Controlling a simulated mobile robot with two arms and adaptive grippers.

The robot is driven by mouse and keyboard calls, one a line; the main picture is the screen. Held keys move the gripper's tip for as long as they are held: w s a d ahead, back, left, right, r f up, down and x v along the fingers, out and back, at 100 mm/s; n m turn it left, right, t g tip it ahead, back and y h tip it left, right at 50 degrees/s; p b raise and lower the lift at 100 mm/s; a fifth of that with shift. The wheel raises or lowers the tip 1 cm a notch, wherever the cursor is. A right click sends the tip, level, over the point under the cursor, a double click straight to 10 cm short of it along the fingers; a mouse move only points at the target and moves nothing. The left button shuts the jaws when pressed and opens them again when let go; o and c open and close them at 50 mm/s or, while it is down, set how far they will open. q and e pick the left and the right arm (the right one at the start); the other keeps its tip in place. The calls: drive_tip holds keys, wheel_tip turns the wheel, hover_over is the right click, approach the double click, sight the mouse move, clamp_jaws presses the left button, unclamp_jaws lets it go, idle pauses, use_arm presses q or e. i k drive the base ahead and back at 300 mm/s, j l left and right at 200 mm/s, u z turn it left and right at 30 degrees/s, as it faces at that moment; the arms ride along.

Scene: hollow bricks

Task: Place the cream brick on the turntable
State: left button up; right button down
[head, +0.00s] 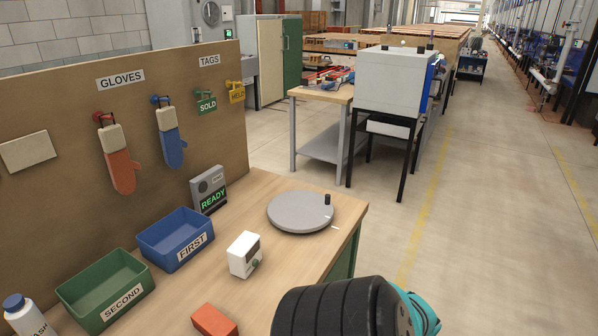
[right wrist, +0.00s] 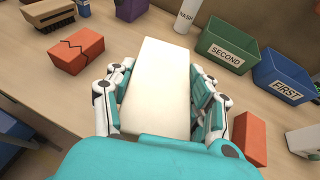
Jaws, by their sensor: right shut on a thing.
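The cream brick (right wrist: 160,75) fills the middle of the right wrist view, its pale top face towards the camera. My right gripper (right wrist: 160,95) is shut on it, with teal and white fingers along both long sides. The brick's near end is hidden by the gripper; I cannot tell how far it is above the table. The turntable (head: 295,212) is a round grey disc with a black knob at its edge, empty, at the far right of the bench in the head view. The held brick does not show there. My left gripper is not in view.
Near the turntable stand a white box with a knob (head: 244,254) and a READY display (head: 208,190). The blue FIRST bin (head: 190,248) and green SECOND bin (head: 115,304) stand left. An orange brick (head: 214,321) and a cracked red brick (right wrist: 76,54) lie on the bench.

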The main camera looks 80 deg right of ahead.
sight(300, 207)
drive_tip(key=k+l+z, duration=0.1)
drive_tip(key=l, duration=0.55)
drive_tip(key=k+l+z, duration=0.1)
drive_tip(key=l, duration=0.5)
drive_tip(key=k+l, duration=0.2)
drive_tip(key=l, duration=0.45)
drive_tip(key=k+l+z, duration=0.15)
drive_tip(key=l, duration=0.5)
drive_tip(key=i+l, duration=0.15)
drive_tip(key=l, duration=0.2)
drive_tip(key=i+l+z, duration=0.1)
drive_tip(key=l, duration=0.3)
drive_tip(key=i+l, duration=0.2)
drive_tip(key=l, duration=0.15)
drive_tip(key=z, duration=0.05)
